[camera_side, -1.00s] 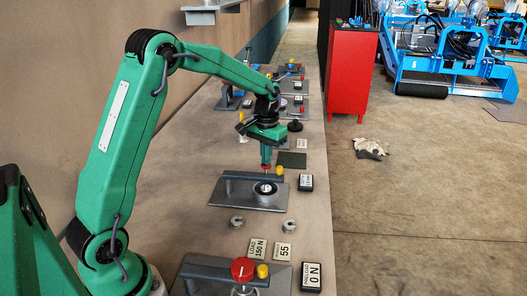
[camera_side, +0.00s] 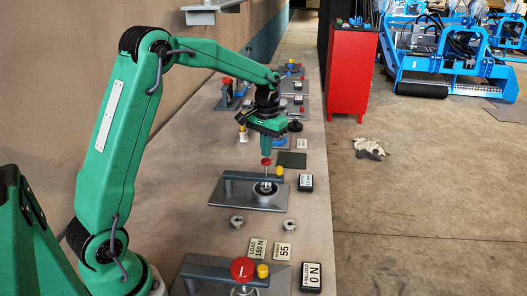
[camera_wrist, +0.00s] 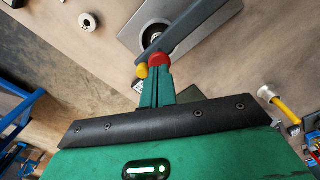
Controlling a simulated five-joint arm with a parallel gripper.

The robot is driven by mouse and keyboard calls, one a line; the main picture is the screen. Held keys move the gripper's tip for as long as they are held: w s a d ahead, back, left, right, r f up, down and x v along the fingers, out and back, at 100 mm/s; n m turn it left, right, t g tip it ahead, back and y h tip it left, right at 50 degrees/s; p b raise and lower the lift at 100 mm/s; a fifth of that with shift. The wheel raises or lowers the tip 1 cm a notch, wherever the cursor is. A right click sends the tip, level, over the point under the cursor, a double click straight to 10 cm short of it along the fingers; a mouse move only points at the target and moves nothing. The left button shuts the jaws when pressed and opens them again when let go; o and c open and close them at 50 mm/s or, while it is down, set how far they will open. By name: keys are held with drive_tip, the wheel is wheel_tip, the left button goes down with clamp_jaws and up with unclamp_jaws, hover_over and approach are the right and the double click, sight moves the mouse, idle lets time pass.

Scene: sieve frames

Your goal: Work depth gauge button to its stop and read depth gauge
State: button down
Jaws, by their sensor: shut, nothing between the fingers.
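The gauge stand under my gripper has a grey plate (camera_side: 236,197) and a grey arm (camera_side: 240,177). A red button (camera_side: 266,161) tops a thin upright stem, above a dark ring (camera_side: 265,192). A yellow knob (camera_side: 279,171) sits at the arm's end. A small black readout (camera_side: 305,183) lies right of the plate; its figures are too small to read. My gripper (camera_side: 266,155) is shut and empty, directly over the button. In the wrist view its fingertips (camera_wrist: 157,74) overlap the red button (camera_wrist: 158,59), beside the yellow knob (camera_wrist: 142,71); I cannot tell whether they touch it.
A nearer stand with a red button (camera_side: 242,269) has a readout (camera_side: 312,276) showing 0 N. Cards (camera_side: 257,249) read LOAD 150 N and 55. Two small round metal pieces (camera_side: 237,222) lie between the stands. More stands are farther back. The bench's right strip is fairly clear.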

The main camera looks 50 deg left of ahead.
drive_tip(key=shift+r, duration=0.15)
drive_tip(key=shift+r, duration=1.4)
drive_tip(key=shift+r, duration=0.1)
wheel_tip(320, 180, up, 4)
drive_tip(key=shift+f, duration=0.1)
drive_tip(key=shift+s+d, duration=0.1)
drive_tip(key=shift+d, duration=0.05)
